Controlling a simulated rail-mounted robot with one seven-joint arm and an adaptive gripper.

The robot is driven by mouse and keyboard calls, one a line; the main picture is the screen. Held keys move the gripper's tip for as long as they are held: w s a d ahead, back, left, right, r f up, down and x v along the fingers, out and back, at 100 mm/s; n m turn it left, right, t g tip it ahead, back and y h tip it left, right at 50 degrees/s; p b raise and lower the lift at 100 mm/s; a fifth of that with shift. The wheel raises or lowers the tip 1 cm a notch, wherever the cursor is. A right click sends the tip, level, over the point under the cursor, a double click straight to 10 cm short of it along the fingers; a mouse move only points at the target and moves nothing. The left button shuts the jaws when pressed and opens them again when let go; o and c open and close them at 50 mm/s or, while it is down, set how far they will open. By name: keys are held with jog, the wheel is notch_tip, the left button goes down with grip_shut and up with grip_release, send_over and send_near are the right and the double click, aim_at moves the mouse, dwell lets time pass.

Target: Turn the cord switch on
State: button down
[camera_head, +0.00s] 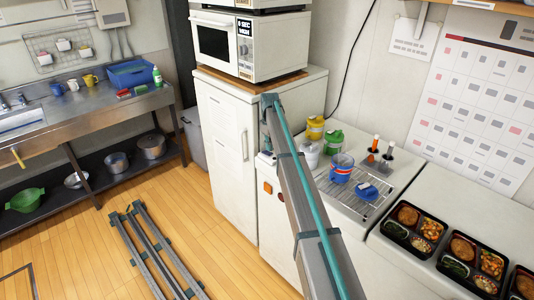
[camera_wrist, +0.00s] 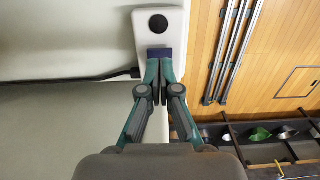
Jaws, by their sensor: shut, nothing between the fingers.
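In the wrist view, the cord switch is a white rounded body (camera_wrist: 171,20) with a black round spot (camera_wrist: 158,23) near its far end. A dark blue part (camera_wrist: 160,52) shows on it right at my fingertips. A black cord (camera_wrist: 110,75) runs from its near end to the left. My gripper (camera_wrist: 158,65) is shut and empty, its tips over or against the blue part; I cannot tell whether they touch. The switch's near end is partly hidden by the fingers.
In the head view, a white fridge (camera_head: 222,140) with a microwave (camera_head: 248,44) stands left of my arm. Floor rails (camera_head: 150,252) lie on the left.

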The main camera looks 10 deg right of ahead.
aim_at(269, 154)
jog(key=shift+f+b, duration=0.4)
jog(key=shift+f, duration=0.8)
dwell(0.9)
jog(key=shift+r, duration=0.2)
jog(key=shift+r+p, duration=1.35)
jog(key=shift+r, duration=2)
jog(key=shift+s+f, duration=0.1)
